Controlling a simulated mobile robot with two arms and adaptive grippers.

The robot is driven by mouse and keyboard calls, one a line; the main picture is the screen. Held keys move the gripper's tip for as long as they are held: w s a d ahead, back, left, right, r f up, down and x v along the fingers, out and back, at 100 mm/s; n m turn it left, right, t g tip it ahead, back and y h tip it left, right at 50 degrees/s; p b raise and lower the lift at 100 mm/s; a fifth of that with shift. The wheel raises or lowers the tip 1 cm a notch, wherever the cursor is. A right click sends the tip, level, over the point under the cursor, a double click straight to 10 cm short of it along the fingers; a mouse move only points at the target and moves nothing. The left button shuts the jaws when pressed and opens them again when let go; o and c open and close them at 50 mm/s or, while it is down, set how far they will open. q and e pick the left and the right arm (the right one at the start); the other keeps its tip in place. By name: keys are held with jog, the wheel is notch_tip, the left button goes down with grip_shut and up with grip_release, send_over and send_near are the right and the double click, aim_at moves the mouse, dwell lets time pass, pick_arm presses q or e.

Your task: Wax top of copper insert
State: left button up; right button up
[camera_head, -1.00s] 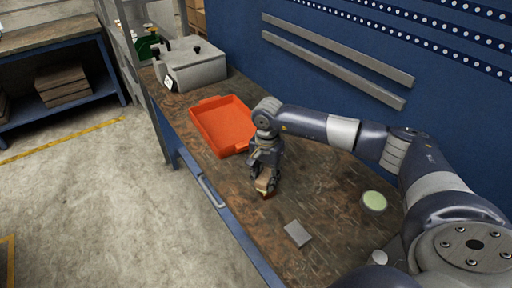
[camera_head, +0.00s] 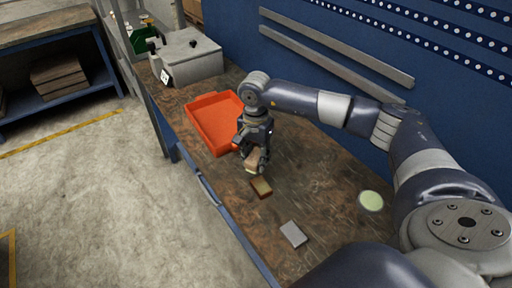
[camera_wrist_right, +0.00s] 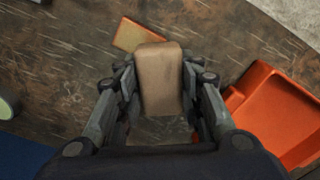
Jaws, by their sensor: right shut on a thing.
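The copper insert (camera_head: 261,188), a small brownish-gold block, lies on the workbench (camera_head: 310,180); it also shows beyond the fingers in the right wrist view (camera_wrist_right: 133,35). My right gripper (camera_head: 252,160) is shut on a tan block (camera_wrist_right: 158,78), which looks like an applicator pad, and holds it just behind and left of the insert in the head view. The block's height above the bench is hard to tell. A round tin with a pale green top (camera_head: 370,200), perhaps the wax, stands at the right of the bench. My left gripper is not in view.
An orange tray (camera_head: 214,122) lies close to the left of my right gripper. A flat grey block (camera_head: 293,234) lies nearer the front edge. A grey metal box (camera_head: 193,60) stands at the far end. Bare bench lies between insert and tin.

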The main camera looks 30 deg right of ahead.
jog(key=shift+w+r+p, duration=0.15)
jog(key=shift+r+p, duration=0.2)
jog(key=shift+r, duration=0.5)
jog(key=shift+d+r, duration=0.1)
jog(key=shift+r, duration=0.3)
jog(key=shift+f, duration=0.1)
